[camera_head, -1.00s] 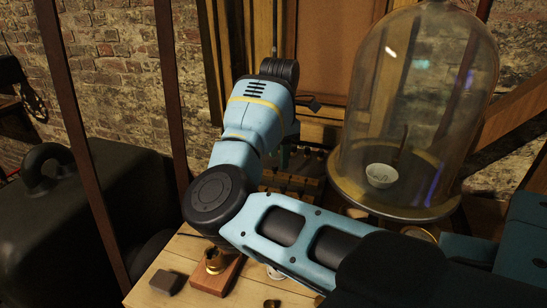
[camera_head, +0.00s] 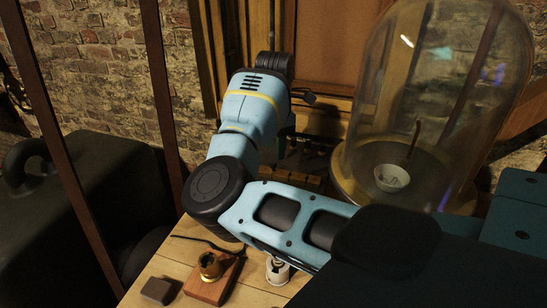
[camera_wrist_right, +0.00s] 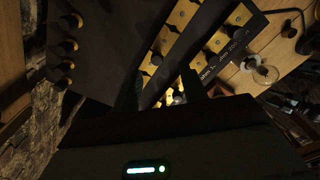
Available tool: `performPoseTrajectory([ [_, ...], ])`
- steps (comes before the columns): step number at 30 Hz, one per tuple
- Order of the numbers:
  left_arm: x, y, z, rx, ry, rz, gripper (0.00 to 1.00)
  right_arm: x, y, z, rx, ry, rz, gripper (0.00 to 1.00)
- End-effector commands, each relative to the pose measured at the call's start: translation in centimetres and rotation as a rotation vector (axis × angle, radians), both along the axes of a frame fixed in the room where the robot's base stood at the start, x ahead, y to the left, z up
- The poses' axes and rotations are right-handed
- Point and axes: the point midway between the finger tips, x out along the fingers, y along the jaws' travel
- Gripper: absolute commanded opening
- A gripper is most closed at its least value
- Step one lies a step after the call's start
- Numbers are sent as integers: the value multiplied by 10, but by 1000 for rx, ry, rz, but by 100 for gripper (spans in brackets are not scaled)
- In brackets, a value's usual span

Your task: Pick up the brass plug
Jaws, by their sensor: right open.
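In the right wrist view, two dark fingers of my right gripper (camera_wrist_right: 162,82) stand apart over a dark board carrying rows of brass blocks (camera_wrist_right: 217,42). A small bright round piece (camera_wrist_right: 178,98) shows between the fingers, low in the picture; I cannot tell whether it is the brass plug. In the head view, my blue right arm reaches across, and its gripper end is mostly hidden behind the forearm, near the brass-topped board (camera_head: 290,180). A brass-coloured fitting (camera_head: 209,266) stands on a small wooden block on the table. My left gripper is out of view.
A glass bell jar (camera_head: 425,90) stands right of my arm, with a small white cup (camera_head: 391,178) inside. On the wooden table are a wooden block (camera_head: 207,290), a dark block (camera_head: 156,290) and a white jar (camera_head: 277,271). A dark post (camera_head: 165,100) rises at left.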

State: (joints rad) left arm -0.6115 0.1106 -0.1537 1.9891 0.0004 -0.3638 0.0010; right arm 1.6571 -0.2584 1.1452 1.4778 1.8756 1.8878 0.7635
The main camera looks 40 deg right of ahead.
Motion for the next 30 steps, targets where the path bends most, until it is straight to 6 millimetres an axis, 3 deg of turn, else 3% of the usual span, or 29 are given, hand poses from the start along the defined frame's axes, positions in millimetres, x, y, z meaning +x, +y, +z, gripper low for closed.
performPoseTrajectory([
  [5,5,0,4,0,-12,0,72,1,0,-7,0,1,1,43],
  [15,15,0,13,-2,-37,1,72,6,1,-48,0,-1,0,43],
  [23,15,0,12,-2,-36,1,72,6,1,-51,1,-1,0,43],
  [30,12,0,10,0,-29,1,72,6,1,-51,1,-1,0,14],
])
